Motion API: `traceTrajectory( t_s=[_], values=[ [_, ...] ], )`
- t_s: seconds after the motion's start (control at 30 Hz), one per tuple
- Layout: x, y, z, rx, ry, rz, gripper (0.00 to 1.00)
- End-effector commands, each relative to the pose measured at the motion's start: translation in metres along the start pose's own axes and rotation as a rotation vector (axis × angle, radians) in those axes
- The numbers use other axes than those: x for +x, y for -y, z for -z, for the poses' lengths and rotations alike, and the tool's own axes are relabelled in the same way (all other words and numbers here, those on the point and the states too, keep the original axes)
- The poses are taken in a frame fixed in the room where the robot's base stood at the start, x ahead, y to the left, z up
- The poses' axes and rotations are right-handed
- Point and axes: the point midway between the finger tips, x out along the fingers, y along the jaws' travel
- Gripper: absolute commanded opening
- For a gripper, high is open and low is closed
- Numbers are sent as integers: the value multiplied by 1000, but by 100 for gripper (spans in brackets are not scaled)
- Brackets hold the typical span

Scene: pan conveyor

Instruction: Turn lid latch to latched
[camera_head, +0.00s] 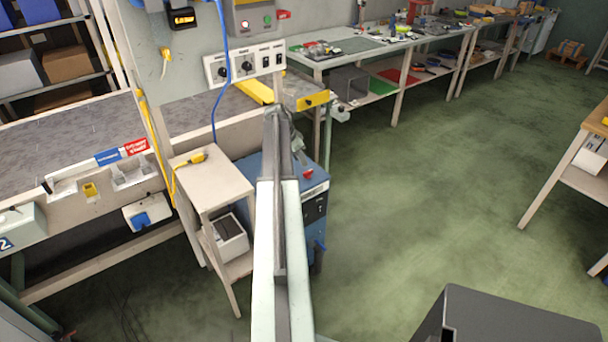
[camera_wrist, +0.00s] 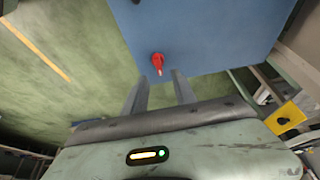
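A blue cabinet (camera_head: 252,170) stands in the middle of the head view, partly hidden behind my arm. Its blue lid (camera_wrist: 215,30) fills the top of the wrist view. A small red latch knob (camera_wrist: 157,61) sits on the lid, its narrow tip pointing toward my gripper. In the head view a small red spot on the cabinet top (camera_head: 308,174) looks like the same latch. My gripper (camera_wrist: 159,76) is open, with two grey fingers apart and nothing between them. The latch is just beyond the fingertips, roughly centred. I cannot tell whether a finger touches it.
A beige stand (camera_head: 207,172) with a yellow plug on top is left of the cabinet. A blue cable (camera_head: 214,100) hangs behind it. A yellow block (camera_head: 312,101) is on the bench end behind my arm.

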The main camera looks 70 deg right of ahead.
Motion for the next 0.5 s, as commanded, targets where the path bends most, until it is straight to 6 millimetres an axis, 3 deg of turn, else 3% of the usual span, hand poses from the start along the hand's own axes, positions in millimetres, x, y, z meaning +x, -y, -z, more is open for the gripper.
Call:
traceTrajectory(
  t_s=[0.27, 0.5],
  values=[
    [16, -5, 5, 10, 0, -4, 33],
    [61, -7, 6, 14, 0, -6, 33]
  ],
)
